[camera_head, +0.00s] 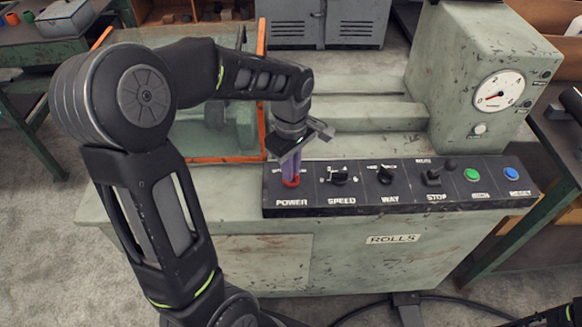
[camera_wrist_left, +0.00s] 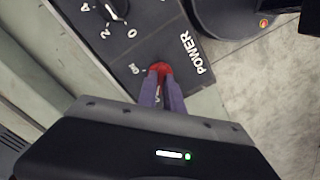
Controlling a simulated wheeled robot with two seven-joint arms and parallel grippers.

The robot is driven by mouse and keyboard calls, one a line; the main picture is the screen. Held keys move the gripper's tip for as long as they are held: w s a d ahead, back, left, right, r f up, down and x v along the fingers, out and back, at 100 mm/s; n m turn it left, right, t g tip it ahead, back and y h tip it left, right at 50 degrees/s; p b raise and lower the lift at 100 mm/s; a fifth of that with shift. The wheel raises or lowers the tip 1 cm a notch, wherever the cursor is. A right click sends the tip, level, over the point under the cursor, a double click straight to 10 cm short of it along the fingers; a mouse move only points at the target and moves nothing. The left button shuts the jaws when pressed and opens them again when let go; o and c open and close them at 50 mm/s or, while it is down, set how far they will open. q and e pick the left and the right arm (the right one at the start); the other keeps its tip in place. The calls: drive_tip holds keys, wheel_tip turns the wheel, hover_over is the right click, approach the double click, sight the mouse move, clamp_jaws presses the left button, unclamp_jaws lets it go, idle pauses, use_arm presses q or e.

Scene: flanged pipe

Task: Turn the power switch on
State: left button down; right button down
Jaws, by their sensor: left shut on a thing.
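The red power switch (camera_head: 291,182) sits at the left end of the black control panel (camera_head: 400,202), above the white word POWER. My left gripper (camera_head: 290,172) comes down on it from above, with its purple fingers shut on the switch. In the left wrist view the red switch (camera_wrist_left: 160,68) shows between the fingertips (camera_wrist_left: 160,82), beside the POWER label. The fingers hide most of the switch, so I cannot tell its position. My right gripper is not in view; only a dark part of an arm shows at the bottom right corner.
Along the panel to the right are the SPEED knob (camera_head: 339,176), the WAY knob (camera_head: 385,174), the STOP lever (camera_head: 433,178), a green button (camera_head: 472,175) and a blue button (camera_head: 511,174). A gauge (camera_head: 498,91) is on the machine housing behind. An orange-framed guard (camera_head: 215,130) stands behind my left arm.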

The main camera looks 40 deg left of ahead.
use_arm(q)
drive_tip(key=shift+m, duration=0.4)
drive_tip(key=m, duration=0.7)
drive_tip(key=shift+m, duration=0.4)
drive_tip(key=m, duration=0.4)
drive_tip(key=shift+m, duration=0.3)
drive_tip(key=m, duration=0.4)
drive_tip(key=shift+m+p, duration=0.4)
drive_tip(key=c, duration=1.5)
unclamp_jaws()
